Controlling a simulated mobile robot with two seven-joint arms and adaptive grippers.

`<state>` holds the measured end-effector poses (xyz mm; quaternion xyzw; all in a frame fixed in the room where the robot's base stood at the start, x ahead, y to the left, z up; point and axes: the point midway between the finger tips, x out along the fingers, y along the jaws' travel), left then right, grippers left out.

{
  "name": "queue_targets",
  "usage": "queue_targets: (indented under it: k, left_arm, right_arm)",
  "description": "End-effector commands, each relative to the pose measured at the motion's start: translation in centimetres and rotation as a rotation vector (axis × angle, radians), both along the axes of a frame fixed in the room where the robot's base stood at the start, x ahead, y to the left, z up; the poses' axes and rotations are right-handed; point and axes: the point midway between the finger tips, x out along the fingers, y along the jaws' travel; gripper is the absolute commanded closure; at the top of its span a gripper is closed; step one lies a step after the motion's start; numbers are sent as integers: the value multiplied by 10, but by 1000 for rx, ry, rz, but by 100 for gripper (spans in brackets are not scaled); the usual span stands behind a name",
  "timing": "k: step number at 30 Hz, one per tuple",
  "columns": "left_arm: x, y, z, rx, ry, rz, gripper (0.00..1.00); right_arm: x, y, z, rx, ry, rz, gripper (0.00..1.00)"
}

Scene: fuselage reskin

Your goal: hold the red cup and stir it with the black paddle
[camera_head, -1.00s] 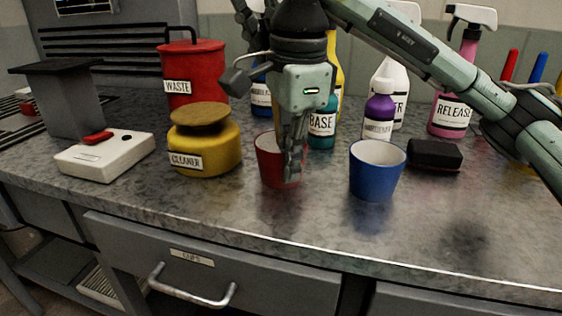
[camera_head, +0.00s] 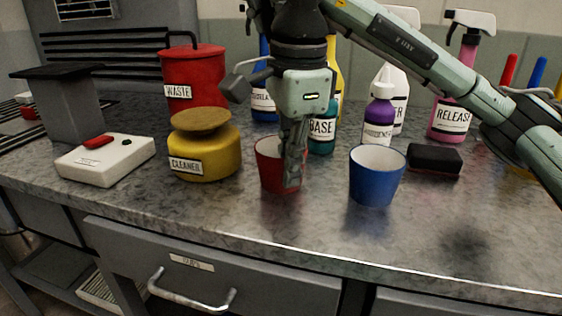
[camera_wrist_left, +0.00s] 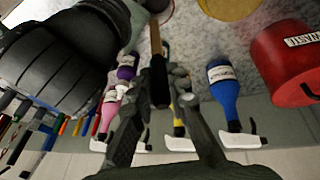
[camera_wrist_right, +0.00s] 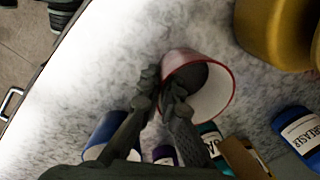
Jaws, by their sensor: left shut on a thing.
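The red cup (camera_head: 270,178) stands upright on the counter in the head view. My right gripper (camera_head: 290,180) points down at its front wall, with fingers overlapping the cup. In the left wrist view, my left gripper (camera_wrist_left: 164,88) is shut on the black paddle (camera_wrist_left: 159,72), which has a brown shaft end. The left gripper is not clear in the head view.
A blue cup (camera_head: 375,185) stands right of the red cup, with a black block (camera_head: 435,160) beyond. A yellow cleaner pot (camera_head: 215,155), red waste can (camera_head: 190,75) and white switch box (camera_head: 105,160) are left. Several bottles stand behind. The counter's front strip is clear.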

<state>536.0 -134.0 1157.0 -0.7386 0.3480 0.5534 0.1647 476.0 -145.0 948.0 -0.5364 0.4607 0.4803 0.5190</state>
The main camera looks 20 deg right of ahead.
Motion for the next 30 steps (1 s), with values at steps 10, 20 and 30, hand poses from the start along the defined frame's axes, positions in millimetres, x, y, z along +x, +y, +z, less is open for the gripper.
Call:
queue_targets:
  k: [10, 20, 30]
  left_arm:
    - [0, 0, 0, 0, 0, 0, 100]
    - [0, 0, 0, 0, 0, 0, 100]
    - [0, 0, 0, 0, 0, 0, 100]
  right_arm:
    - [0, 0, 0, 0, 0, 0, 83]
    - [0, 0, 0, 0, 0, 0, 71]
    - [-3, 0, 38, 0, -7, -2, 71]
